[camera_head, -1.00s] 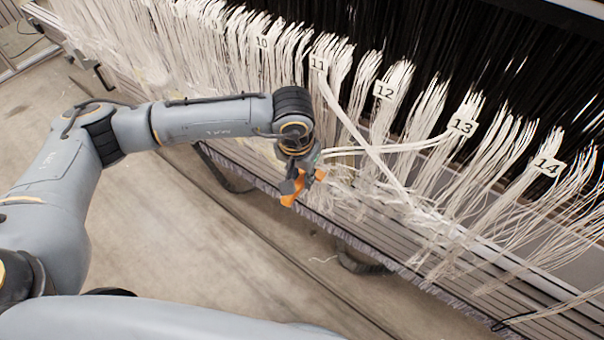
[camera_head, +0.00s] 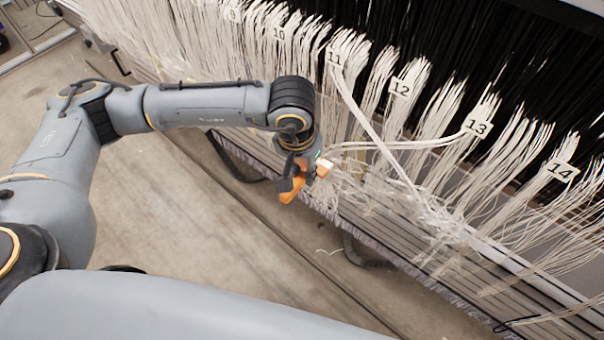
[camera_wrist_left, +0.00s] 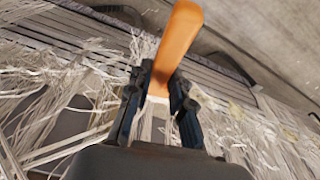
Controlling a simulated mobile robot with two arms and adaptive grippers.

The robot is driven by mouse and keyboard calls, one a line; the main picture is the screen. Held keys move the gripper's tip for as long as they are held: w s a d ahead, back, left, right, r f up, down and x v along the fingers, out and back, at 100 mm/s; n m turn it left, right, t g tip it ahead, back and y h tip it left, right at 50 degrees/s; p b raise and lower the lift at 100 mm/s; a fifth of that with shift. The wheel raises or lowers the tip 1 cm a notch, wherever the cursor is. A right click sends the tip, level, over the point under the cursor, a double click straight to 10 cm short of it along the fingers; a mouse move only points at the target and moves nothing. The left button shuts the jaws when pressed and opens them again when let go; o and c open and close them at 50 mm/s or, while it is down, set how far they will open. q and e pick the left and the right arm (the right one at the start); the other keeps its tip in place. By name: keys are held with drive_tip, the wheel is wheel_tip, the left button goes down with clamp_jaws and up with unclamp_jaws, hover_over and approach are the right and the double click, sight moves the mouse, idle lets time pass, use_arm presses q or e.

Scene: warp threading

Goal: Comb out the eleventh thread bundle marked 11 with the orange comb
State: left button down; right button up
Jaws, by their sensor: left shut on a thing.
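My left gripper (camera_head: 300,178) is shut on the orange comb (camera_head: 290,194), just in front of the hanging white threads. In the left wrist view the comb's orange handle (camera_wrist_left: 178,45) stands up between the two dark fingers (camera_wrist_left: 160,100), with a pale part lower between them. The bundle marked 11 (camera_head: 337,62) hangs up and to the right of the gripper. A thick white strand crosses down to the right from near this label. Whether the comb touches any threads cannot be told. My right gripper is not in view.
Neighbouring bundles marked 10 (camera_head: 279,35), 12 (camera_head: 401,88), 13 (camera_head: 478,128) and 14 (camera_head: 562,171) hang along the loom. Loose threads lie over the slatted metal rail (camera_head: 420,255) below. The concrete floor (camera_head: 200,225) in front is mostly clear.

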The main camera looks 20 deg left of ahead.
use_arm(q)
drive_tip(key=r+p, duration=0.1)
drive_tip(key=r, duration=0.2)
drive_tip(key=r+p, duration=0.1)
drive_tip(key=r, duration=0.1)
drive_tip(key=r+p, duration=0.1)
drive_tip(key=r, duration=0.2)
drive_tip(key=shift+w+d+r, duration=0.1)
drive_tip(key=shift+w+r, duration=0.2)
drive_tip(key=shift+w, duration=0.1)
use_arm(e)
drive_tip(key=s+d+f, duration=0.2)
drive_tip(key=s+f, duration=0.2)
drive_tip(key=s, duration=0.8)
use_arm(q)
wheel_tip(320, 180, up, 13)
drive_tip(key=w+p, duration=0.1)
drive_tip(key=p, duration=0.4)
drive_tip(key=shift+d+r+p, duration=0.2)
drive_tip(key=shift+p, duration=0.2)
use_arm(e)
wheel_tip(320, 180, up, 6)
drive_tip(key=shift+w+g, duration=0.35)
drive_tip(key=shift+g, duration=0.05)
use_arm(q)
drive_tip(key=shift+w+d, duration=0.15)
drive_tip(key=shift+w, duration=0.2)
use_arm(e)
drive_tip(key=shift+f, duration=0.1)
